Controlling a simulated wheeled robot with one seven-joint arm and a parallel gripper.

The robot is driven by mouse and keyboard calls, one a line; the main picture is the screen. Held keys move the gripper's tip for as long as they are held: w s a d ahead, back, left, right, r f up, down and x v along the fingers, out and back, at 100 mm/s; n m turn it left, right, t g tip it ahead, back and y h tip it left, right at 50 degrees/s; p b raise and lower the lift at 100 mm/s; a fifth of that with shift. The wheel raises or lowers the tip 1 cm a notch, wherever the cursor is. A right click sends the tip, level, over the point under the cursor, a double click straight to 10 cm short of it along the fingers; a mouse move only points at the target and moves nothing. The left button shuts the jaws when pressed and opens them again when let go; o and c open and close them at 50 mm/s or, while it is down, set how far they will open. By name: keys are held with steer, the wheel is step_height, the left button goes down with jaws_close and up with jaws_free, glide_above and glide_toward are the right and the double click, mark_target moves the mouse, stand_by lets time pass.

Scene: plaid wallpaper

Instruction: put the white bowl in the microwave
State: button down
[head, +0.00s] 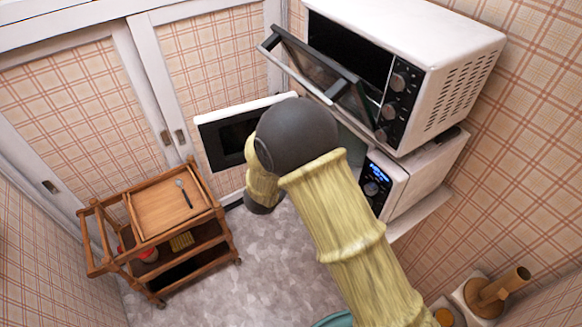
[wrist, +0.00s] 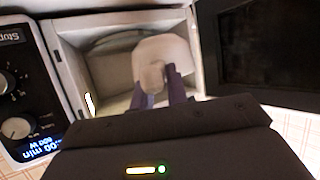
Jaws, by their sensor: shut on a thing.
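The white bowl (wrist: 178,50) shows in the wrist view, pinched at its near side between the dark purple fingers of my gripper (wrist: 159,78). It shows against the lit cavity of the microwave (wrist: 100,88), within the frame of the opening. I cannot tell how deep it is or whether it touches the floor. The microwave (head: 420,179) with a blue display stands low at the right in the head view. Its dark door (head: 225,140) is swung open to the left; it also shows at the right of the wrist view (wrist: 262,45). My arm hides my gripper and the bowl in the head view.
A white oven (head: 445,50) sits above the microwave, its glass door (head: 320,75) partly open near my arm. A wooden trolley (head: 170,205) with a spoon on top stands at the left. Grey floor (head: 255,265) is clear between. Wooden items (head: 490,292) stand lower right.

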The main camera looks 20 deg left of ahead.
steer(key=shift+w+d+f+b, duration=0.15)
steer(key=shift+w+d+b, duration=0.55)
steer(key=shift+w+d, duration=1.8)
steer(key=shift+w+d+f+b, duration=0.1)
steer(key=shift+w+d+b, duration=0.55)
steer(key=shift+w+d, duration=1.9)
steer(key=shift+w+d+f+b, duration=0.15)
steer(key=shift+w+d+b, duration=0.55)
steer(key=shift+w+d, duration=1.8)
steer(key=shift+w+a+f, duration=0.25)
steer(key=shift+w+a, duration=0.6)
steer(key=shift+w, duration=0.2)
steer(key=shift+f+b, duration=0.35)
steer(key=shift+b, duration=0.1)
steer(key=shift+f, duration=0.35)
steer(key=c, duration=1.3)
jaws_free()
steer(key=shift+c, duration=0.2)
steer(key=shift+o, duration=0.2)
steer(key=shift+s, duration=0.1)
steer(key=shift+b, duration=0.3)
